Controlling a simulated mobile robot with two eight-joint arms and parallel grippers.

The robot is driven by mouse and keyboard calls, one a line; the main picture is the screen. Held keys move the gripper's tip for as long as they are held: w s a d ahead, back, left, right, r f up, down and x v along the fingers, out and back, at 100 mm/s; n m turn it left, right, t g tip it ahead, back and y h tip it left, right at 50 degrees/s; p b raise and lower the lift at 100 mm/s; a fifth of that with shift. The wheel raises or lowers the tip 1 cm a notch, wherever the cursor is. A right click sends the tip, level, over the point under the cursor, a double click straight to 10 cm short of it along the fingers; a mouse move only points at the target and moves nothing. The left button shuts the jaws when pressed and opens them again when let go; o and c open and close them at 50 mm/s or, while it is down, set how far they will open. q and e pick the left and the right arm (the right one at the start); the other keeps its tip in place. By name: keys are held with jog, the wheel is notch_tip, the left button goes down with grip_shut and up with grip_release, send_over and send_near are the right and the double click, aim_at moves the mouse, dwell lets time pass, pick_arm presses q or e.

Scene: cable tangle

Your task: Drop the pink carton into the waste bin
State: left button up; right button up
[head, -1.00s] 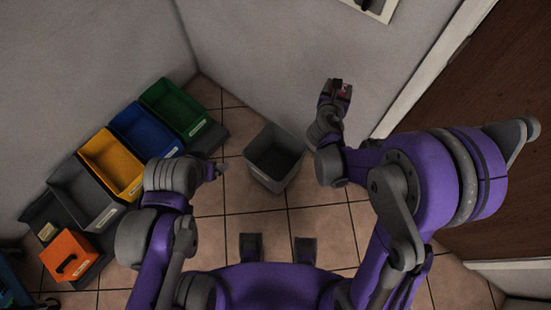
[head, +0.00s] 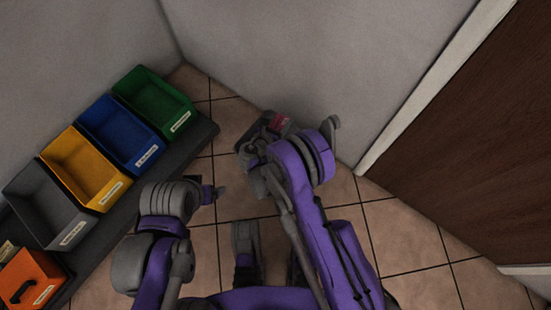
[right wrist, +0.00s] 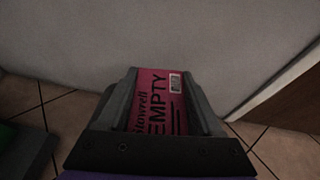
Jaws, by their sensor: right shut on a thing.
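The pink carton (right wrist: 156,105) is between the two fingers of my right gripper (right wrist: 162,80) in the right wrist view, with "EMPTY" printed on its face. A small pink part of the carton (head: 281,122) also shows in the head view, at the end of my right arm. My right gripper is shut on it. The waste bin is not clearly visible now; my right arm covers that part of the floor.
Green (head: 155,104), blue (head: 121,134), yellow (head: 85,168) and dark grey (head: 47,205) bins stand on a dark rack at left, with an orange box (head: 30,281) near the front. Walls close off the back. A brown door (head: 462,140) is at right. Tiled floor lies clear at lower right.

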jog(key=shift+f+b, duration=1.45)
jog(key=shift+f, duration=1.5)
jog(key=o, duration=1.3)
jog(key=shift+o, duration=0.2)
jog(key=p+v, duration=0.2)
jog(key=v, duration=0.9)
jog(key=shift+d, duration=0.1)
